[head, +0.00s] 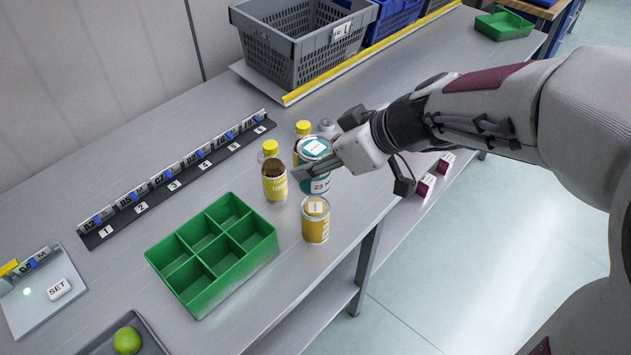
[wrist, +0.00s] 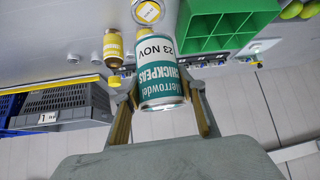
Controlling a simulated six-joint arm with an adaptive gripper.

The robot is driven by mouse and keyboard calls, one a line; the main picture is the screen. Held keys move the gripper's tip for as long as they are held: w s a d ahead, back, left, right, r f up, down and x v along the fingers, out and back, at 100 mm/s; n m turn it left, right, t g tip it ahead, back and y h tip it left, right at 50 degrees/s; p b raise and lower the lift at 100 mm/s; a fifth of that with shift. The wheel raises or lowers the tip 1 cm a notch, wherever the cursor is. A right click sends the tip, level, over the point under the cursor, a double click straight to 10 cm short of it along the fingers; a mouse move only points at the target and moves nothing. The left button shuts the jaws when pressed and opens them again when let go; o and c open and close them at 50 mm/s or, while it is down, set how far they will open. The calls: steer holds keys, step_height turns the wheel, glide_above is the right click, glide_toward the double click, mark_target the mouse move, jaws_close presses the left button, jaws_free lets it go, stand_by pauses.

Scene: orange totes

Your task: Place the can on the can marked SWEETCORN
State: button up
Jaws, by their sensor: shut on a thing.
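A teal and white can marked CHICKPEAS (wrist: 160,72) is between the two fingers of my gripper (wrist: 163,92) in the wrist view. In the head view the teal can (head: 316,184) is upright at the tip of my gripper (head: 315,168). A yellow can (head: 316,222) with a pale lid label stands just in front of it, near the table's front edge. It also shows at the top of the wrist view (wrist: 148,12). I cannot read its name, so I cannot confirm that it is SWEETCORN. My fingers hide part of the teal can.
A yellow-labelled jar (head: 274,186) and yellow-capped bottles (head: 270,149) stand close to the left and behind. A green divided tray (head: 212,250) lies left of the yellow can. A grey crate (head: 300,45) stands at the back. Bare table lies between tray and yellow can.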

mark_target(329, 180)
steer(key=shift+f, duration=1.35)
steer(key=shift+f, duration=0.15)
steer(key=shift+f, duration=1.75)
steer(key=shift+f, duration=0.15)
steer(key=o, duration=1.5)
steer(key=shift+v, duration=6.1)
